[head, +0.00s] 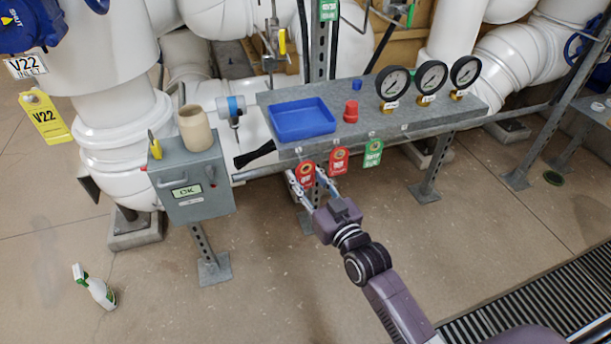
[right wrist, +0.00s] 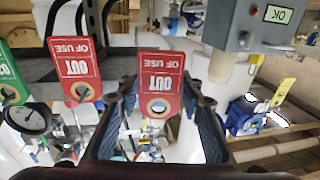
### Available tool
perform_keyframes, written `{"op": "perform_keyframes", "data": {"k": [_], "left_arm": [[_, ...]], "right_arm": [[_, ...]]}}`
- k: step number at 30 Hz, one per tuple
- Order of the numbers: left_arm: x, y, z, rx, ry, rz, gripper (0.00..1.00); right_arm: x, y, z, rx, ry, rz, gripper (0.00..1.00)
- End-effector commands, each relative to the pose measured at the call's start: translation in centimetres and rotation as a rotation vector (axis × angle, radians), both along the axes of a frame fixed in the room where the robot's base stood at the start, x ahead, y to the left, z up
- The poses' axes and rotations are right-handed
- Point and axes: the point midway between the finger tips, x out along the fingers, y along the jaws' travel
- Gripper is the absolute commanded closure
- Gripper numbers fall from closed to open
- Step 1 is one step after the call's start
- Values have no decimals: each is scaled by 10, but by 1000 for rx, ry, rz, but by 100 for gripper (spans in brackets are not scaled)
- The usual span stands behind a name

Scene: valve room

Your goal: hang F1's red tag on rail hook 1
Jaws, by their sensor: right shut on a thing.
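A red "OUT OF USE" tag (head: 305,176) is at the left part of the shelf's front edge, between the fingers of my right gripper (head: 307,182). In the right wrist view the red tag (right wrist: 160,80) appears upside down, with a finger on each side. Whether it is still on a hook cannot be told. A second red tag (head: 339,161) and a green tag (head: 373,154) hang to the right along the same edge. The hooks are too small to make out clearly. My left gripper is not in view.
The grey shelf (head: 430,118) carries a blue tray (head: 302,119), a red knob (head: 351,111) and three gauges (head: 431,76). A grey box (head: 190,180) with an "OK" display stands to the left.

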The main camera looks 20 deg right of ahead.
Motion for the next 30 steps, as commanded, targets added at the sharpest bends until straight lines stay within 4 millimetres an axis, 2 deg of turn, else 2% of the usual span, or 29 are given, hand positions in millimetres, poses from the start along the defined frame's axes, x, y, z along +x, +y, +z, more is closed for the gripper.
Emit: {"op": "perform_keyframes", "data": {"k": [14,30], "left_arm": [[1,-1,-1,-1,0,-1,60],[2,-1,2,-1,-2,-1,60]], "right_arm": [[1,0,0,0,0,0,75],[16,1,0,0,-1,0,75]]}}
